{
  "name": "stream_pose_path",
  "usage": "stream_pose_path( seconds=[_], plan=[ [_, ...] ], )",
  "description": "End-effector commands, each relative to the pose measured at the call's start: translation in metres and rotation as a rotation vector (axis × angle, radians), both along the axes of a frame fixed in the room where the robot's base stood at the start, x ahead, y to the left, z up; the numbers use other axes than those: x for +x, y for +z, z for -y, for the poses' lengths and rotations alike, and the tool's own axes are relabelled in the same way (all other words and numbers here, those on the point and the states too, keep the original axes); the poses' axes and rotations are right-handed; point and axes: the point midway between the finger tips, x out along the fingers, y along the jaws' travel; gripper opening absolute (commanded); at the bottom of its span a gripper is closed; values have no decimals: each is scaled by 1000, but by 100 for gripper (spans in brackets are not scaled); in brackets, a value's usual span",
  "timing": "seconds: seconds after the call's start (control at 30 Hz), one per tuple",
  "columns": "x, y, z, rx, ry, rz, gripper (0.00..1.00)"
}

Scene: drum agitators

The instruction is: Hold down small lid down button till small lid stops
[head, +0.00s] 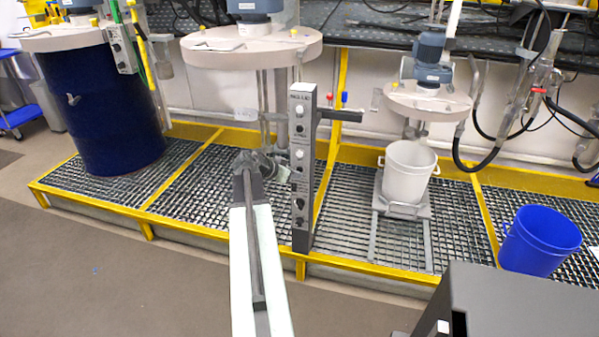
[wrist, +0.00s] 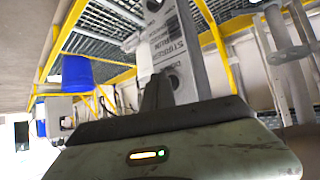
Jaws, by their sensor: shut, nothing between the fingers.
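A grey upright control post (head: 303,165) with a column of buttons and knobs stands at the front of the grating; its labels are too small to read surely. In the wrist view the post (wrist: 180,50) is just beyond my gripper. My gripper (head: 268,160) is shut and empty, beside the post's left side; its dark fingers show in the wrist view (wrist: 157,92). I cannot tell whether they touch a button. The small round lid (head: 428,101), with a blue motor on top, hangs above a white bucket (head: 406,174), with a gap between them.
A larger raised lid (head: 250,47) hangs behind my arm. A dark blue drum (head: 100,110) stands at left and a blue bucket (head: 540,240) at right. The yellow-edged grating (head: 170,180) holds these. The grey floor (head: 110,270) in front is clear at left.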

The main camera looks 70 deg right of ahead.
Motion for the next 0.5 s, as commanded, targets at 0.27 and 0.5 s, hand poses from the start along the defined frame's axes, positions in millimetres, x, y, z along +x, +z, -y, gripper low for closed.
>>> stream_pose_path(
  seconds=[0.27, 0.5],
  plan=[
    [0, 0, 4, 0, 0, 0, 0],
    [0, 0, 8, 0, -1, 0, 0]
  ],
)
